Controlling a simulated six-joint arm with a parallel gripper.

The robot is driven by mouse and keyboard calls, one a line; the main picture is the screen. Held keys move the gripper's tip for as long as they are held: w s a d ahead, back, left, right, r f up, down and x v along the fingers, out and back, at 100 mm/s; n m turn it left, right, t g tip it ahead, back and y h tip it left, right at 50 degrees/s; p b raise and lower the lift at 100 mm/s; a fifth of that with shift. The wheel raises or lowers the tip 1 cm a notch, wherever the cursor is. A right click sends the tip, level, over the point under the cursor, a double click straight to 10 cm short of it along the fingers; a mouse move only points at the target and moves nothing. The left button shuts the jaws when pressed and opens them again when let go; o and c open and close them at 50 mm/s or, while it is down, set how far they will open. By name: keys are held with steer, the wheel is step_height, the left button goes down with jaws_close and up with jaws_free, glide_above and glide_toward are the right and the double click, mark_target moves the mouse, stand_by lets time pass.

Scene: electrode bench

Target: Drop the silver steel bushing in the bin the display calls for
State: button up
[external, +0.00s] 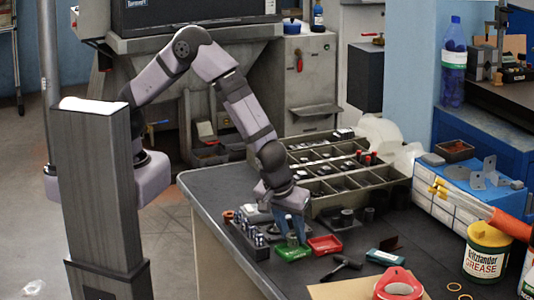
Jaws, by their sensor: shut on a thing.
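My gripper (290,232) points down over the bench, its blue fingers shut on a small grey metal piece, the silver steel bushing (292,241). The bushing is just above or inside the green bin (293,254); I cannot tell whether it touches the bin. The red bin (325,245) sits just to the right of the green one. No readable bin call shows on a display; the dark screen (190,14) at the top is cut off.
A rack of small metal parts (250,233) stands left of the bins. A compartment tray (335,172) lies behind them. A black hammer-like tool (342,266), a teal box (385,257), a red tape dispenser (398,284) and a grease tub (485,252) are in front and right.

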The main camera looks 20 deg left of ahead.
steer(key=shift+f+b, duration=0.35)
steer(key=shift+b, duration=0.05)
stand_by(0.4)
steer(key=o, duration=1.2)
steer(key=shift+r, duration=0.15)
steer(key=shift+b+v, duration=0.7)
steer(key=shift+v, duration=2.9)
step_height(320, 180, up, 5)
steer(key=p, duration=0.3)
